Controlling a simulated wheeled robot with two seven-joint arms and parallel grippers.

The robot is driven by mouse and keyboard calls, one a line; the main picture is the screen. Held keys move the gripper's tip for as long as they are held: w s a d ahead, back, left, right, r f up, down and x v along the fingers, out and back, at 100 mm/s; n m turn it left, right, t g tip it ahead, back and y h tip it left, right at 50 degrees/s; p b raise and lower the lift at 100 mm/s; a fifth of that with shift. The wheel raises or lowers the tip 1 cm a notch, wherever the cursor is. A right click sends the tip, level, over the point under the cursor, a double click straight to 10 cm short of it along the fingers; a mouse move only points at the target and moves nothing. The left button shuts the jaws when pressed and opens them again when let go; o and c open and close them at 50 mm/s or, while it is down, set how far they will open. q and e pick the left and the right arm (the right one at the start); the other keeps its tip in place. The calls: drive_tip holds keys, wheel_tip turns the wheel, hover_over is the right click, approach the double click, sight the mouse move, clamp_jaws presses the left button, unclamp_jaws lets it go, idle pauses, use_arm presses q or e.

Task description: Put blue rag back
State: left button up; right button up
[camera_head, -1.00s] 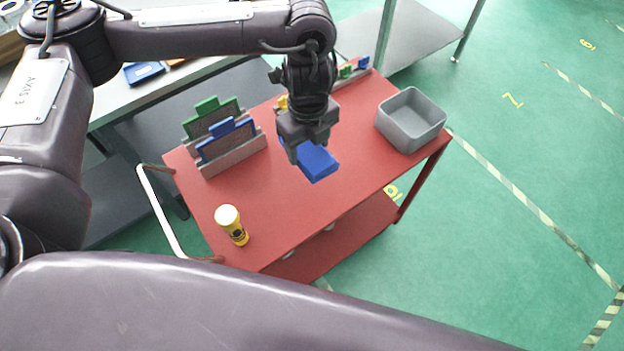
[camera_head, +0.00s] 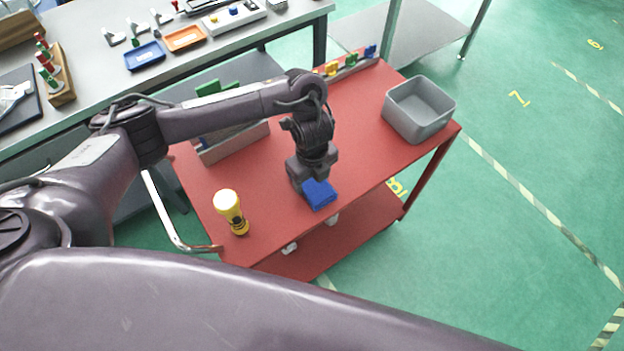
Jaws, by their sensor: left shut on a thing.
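The blue rag (camera_head: 319,194) is a flat blue block-like piece near the front edge of the red cart top (camera_head: 270,185). My left gripper (camera_head: 307,181) points down from above and is shut on the rag's rear left part. The gripper covers part of the rag. I cannot tell whether the rag touches the cart top. My right gripper is not in view.
A grey bin (camera_head: 419,110) is at the right end. A rack (camera_head: 233,143) is behind my arm, and a strip with coloured clips (camera_head: 350,64) lies at the back. The cart's middle is clear.

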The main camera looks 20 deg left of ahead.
sight(312, 182)
use_arm(q)
drive_tip(key=shift+s, duration=0.1)
drive_tip(key=o, duration=0.9)
wheel_tip(312, 182, up, 12)
drive_tip(key=p, duration=0.4)
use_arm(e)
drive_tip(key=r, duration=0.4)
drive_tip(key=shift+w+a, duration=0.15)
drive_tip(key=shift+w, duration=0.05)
use_arm(q)
drive_tip(key=shift+f, duration=0.1)
